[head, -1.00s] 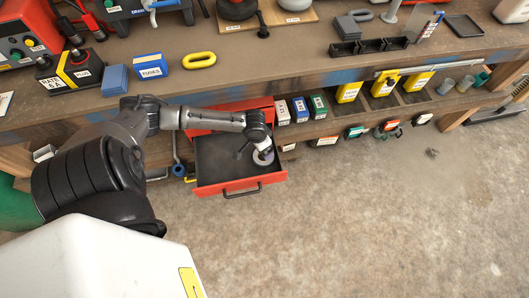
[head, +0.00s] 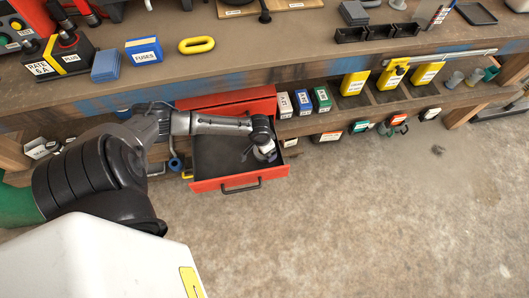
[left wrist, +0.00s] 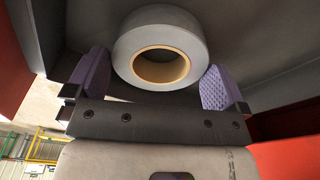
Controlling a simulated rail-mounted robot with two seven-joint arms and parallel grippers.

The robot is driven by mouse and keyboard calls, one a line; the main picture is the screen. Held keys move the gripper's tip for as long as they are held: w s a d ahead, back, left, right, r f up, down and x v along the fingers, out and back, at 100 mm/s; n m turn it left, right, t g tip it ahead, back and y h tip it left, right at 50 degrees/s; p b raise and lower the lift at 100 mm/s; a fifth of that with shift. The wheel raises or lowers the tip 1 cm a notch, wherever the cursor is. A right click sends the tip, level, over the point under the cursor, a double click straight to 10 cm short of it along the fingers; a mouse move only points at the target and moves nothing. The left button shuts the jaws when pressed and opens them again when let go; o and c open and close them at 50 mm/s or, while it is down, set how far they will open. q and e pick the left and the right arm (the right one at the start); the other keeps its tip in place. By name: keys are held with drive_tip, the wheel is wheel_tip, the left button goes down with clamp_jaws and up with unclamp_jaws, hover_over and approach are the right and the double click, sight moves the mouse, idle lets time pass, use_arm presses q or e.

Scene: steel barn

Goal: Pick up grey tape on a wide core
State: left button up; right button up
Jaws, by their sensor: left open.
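The grey tape (left wrist: 160,30) is a thick roll on a wide tan core. In the left wrist view it lies between the two purple finger pads of my left gripper (left wrist: 157,75), with a gap on each side. My left gripper is open. In the head view my left gripper (head: 266,155) reaches down into the right part of an open red drawer (head: 215,185) with a dark inside. There the tape is mostly hidden by the gripper. My right gripper is not in view.
The workbench (head: 300,50) overhangs the drawer, and its lower shelf holds small labelled boxes (head: 302,102) and yellow bins (head: 352,83) to the right. A yellow ring (head: 196,45) and a fuses box (head: 144,50) lie on top. The concrete floor in front is clear.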

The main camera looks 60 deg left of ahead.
use_arm(q)
drive_tip(key=shift+w+f, duration=0.1)
drive_tip(key=shift+f, duration=0.8)
drive_tip(key=shift+r, duration=0.1)
drive_tip(key=c, duration=0.6)
drive_tip(key=shift+c, duration=0.2)
